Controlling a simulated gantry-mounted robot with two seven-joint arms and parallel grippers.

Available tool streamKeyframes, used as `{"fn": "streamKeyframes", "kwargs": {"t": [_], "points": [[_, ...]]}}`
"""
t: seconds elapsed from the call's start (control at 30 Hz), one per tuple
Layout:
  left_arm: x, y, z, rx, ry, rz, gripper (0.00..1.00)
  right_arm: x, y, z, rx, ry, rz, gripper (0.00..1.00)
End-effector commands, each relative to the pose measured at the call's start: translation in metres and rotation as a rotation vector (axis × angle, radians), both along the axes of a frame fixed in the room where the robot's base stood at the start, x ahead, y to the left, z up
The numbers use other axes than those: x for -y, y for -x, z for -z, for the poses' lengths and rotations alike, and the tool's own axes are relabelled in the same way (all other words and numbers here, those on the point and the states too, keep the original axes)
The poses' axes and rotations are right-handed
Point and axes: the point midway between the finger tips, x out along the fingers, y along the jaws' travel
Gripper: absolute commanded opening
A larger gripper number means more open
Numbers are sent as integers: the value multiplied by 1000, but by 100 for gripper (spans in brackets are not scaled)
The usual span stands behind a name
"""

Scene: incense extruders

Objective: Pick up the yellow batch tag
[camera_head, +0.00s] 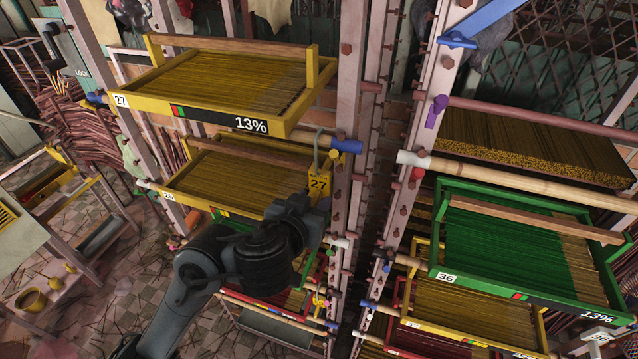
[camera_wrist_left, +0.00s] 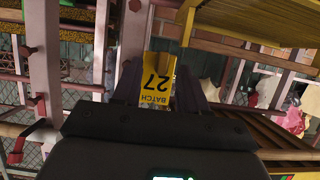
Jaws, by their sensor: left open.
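The yellow batch tag (camera_head: 319,184), marked 27, hangs below a grey hook (camera_head: 318,150) beside the rack post, just under the blue-capped end of a bar. My left gripper (camera_head: 320,208) is at the lower part of the tag. In the wrist view its two fingers (camera_wrist_left: 158,90) stand on either side of the tag, open. Whether a finger touches the tag cannot be told. My right gripper is not in view.
The upper yellow tray (camera_head: 280,128), marked 27 and 13%, juts out above the tag. Another yellow tray (camera_head: 180,188) sits to its left. The pink rack post (camera_head: 352,100) is close on the right. A green tray (camera_head: 445,270) stands on the right rack.

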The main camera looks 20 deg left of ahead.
Motion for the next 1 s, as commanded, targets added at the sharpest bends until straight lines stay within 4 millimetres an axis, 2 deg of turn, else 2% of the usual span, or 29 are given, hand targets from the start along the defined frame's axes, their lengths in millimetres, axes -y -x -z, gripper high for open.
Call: {"fn": "streamKeyframes", "kwargs": {"t": [0.3, 0.57, 1.0], "points": [[0, -4, 1, 0, 1, 1, 41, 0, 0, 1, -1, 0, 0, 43], [0, -3, 1, 0, 1, 0, 1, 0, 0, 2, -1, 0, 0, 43], [0, -3, -1, 0, 0, 1, 0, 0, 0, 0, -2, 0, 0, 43]]}}
